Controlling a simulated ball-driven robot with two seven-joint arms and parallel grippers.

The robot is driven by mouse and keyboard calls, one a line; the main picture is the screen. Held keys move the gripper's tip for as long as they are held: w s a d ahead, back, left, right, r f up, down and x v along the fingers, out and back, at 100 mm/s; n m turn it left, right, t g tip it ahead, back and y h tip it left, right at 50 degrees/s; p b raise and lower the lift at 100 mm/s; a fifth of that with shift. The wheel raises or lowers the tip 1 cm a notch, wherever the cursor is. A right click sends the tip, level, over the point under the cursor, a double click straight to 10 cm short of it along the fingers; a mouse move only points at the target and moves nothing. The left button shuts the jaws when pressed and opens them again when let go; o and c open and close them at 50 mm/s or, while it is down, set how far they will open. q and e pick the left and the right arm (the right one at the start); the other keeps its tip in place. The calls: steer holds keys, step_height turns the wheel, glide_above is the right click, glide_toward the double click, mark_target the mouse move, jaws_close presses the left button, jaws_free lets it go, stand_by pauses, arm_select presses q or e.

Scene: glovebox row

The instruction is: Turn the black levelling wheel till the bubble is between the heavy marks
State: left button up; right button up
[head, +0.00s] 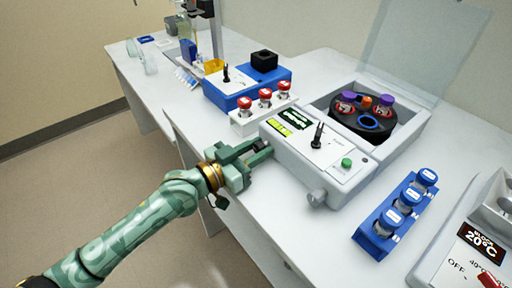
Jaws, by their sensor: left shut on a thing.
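The grey centrifuge (294,160) stands on the bench at centre. A yellow-green level vial (279,128) lies on its sloped front panel. The bubble and heavy marks are too small to tell. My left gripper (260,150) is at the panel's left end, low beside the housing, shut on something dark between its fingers. This appears to be the black levelling wheel, mostly hidden by the fingers. My right gripper is not in view.
A white rack (243,127) of red-capped vials stands close behind my gripper. A blue rack (364,238) of vials stands right. The bench front is clear.

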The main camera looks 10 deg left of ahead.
arm_select(q)
steer(key=o, duration=1)
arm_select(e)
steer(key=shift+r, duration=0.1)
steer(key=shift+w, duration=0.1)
arm_select(q)
steer(key=p+v, duration=0.2)
steer(key=v, duration=1.4)
steer(key=shift+s+a, duration=0.1)
steer(key=shift+a, duration=0.05)
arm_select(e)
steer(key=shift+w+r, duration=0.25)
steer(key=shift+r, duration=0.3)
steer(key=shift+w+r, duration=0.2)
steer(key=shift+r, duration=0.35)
